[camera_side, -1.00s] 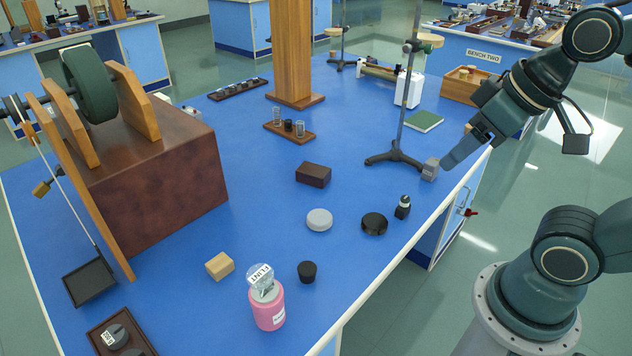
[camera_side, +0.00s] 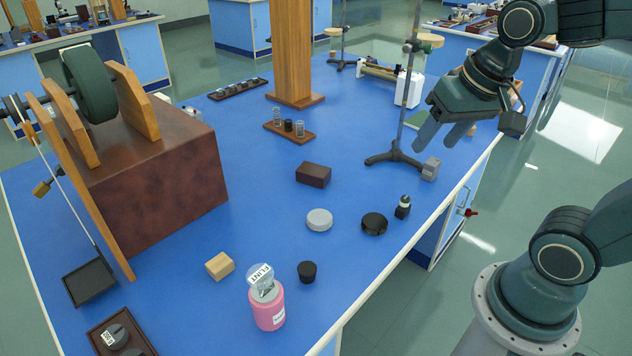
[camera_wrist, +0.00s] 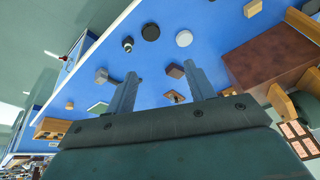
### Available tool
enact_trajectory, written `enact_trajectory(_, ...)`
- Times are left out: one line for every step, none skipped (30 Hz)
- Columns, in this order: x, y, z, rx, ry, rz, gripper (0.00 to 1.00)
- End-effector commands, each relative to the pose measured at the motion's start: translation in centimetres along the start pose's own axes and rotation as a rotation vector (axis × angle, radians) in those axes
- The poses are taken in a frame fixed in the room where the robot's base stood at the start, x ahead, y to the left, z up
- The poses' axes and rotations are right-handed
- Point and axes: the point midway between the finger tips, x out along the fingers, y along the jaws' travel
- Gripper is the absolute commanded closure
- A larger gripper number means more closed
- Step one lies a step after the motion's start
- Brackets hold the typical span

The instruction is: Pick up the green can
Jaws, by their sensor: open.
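I see no green can in either view. The nearest can-like thing is a pink jar (camera_side: 268,308) with a white label, upright at the bench's front, with a grey piece marked FLINT (camera_side: 262,277) on top. My gripper (camera_side: 438,136) is open and empty, in the air over the right side of the bench, by the metal stand, far from the pink jar. In the wrist view its two fingers (camera_wrist: 160,76) stand apart with nothing between them. A flat green book (camera_wrist: 98,107) lies on the bench, mostly hidden behind the gripper in the side view.
Near the gripper are the stand's rod (camera_side: 400,110) and a grey block (camera_side: 431,169). A brown box (camera_side: 313,175), grey disc (camera_side: 319,220), black disc (camera_side: 375,223), small dark bottle (camera_side: 403,207), black stopper (camera_side: 307,271) and wooden block (camera_side: 219,265) lie spread out with bare blue bench between.

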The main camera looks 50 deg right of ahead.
Motion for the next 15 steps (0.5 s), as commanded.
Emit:
enact_trajectory(0.8, 0.3, -0.7, 0.062, -0.020, 0.015, 0.46)
enact_trajectory(1.1, 0.4, -1.1, 0.101, -0.028, 0.022, 0.46)
enact_trajectory(1.6, 0.6, -1.6, 0.151, -0.039, 0.031, 0.46)
enact_trajectory(2.0, 0.8, -1.9, 0.189, -0.047, 0.039, 0.46)
enact_trajectory(2.5, 0.9, -2.3, 0.228, -0.055, 0.047, 0.46)
enact_trajectory(3.0, 1.2, -2.8, 0.278, -0.064, 0.057, 0.46)
enact_trajectory(3.5, 1.4, -3.1, 0.316, -0.072, 0.065, 0.46)
enact_trajectory(3.9, 1.6, -3.5, 0.354, -0.079, 0.073, 0.46)
enact_trajectory(4.5, 1.9, -3.9, 0.405, -0.089, 0.085, 0.46)
enact_trajectory(5.0, 2.1, -4.2, 0.443, -0.096, 0.093, 0.46)
enact_trajectory(5.5, 2.4, -4.5, 0.481, -0.102, 0.101, 0.46)
enact_trajectory(6.2, 2.7, -4.9, 0.532, -0.111, 0.113, 0.46)
enact_trajectory(6.7, 3.0, -5.2, 0.570, -0.117, 0.122, 0.46)
enact_trajectory(7.2, 3.3, -5.5, 0.608, -0.124, 0.131, 0.46)
enact_trajectory(7.9, 3.7, -5.8, 0.659, -0.132, 0.144, 0.46)
